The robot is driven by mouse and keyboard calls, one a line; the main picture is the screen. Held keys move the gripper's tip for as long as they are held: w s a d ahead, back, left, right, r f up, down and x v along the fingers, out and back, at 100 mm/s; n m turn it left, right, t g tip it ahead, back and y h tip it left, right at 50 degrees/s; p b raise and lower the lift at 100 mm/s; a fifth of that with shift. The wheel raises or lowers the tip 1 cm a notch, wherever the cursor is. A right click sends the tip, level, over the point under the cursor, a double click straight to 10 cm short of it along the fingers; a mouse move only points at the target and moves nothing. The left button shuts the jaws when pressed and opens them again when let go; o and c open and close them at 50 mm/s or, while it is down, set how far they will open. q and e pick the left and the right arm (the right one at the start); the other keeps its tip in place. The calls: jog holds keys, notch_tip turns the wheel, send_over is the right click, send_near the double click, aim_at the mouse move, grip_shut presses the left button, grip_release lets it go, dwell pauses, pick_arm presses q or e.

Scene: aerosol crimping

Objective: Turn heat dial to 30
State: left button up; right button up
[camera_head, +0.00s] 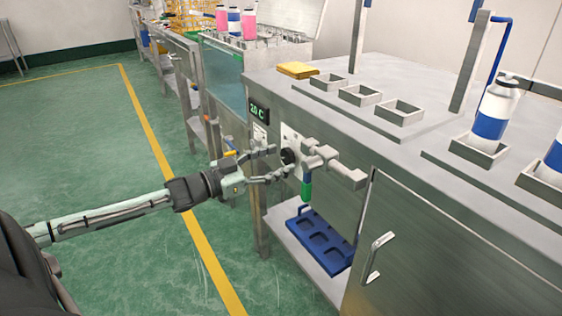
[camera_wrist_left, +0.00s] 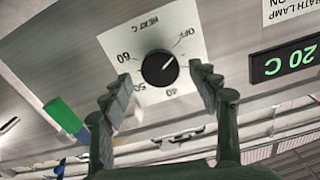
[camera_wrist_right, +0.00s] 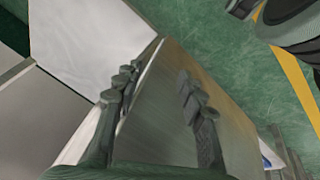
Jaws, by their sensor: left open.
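The black heat dial (camera_wrist_left: 160,68) sits on a white label plate (camera_wrist_left: 187,45), which appears upside down in the left wrist view. OFF, 60 and 40 can be read around it. Its white pointer line points to the upper right, near the OFF side. My left gripper (camera_head: 278,167) is open, with one finger on each side of the dial; whether they touch it, I cannot tell. The dial also shows in the head view (camera_head: 288,156). The green display (camera_head: 259,111) reads 20 C. My right gripper (camera_wrist_right: 158,77) is open and empty, pointing at a metal edge.
A tap-like fitting with a green-and-blue handle (camera_head: 306,186) is close right of the dial. A blue tray (camera_head: 318,242) lies on the shelf below. The metal bench (camera_head: 400,150) has a door handle (camera_head: 377,256) on its front. Open green floor lies to the left.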

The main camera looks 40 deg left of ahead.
pick_arm(q)
jog(key=shift+x, duration=0.8)
jog(key=c, duration=1.2)
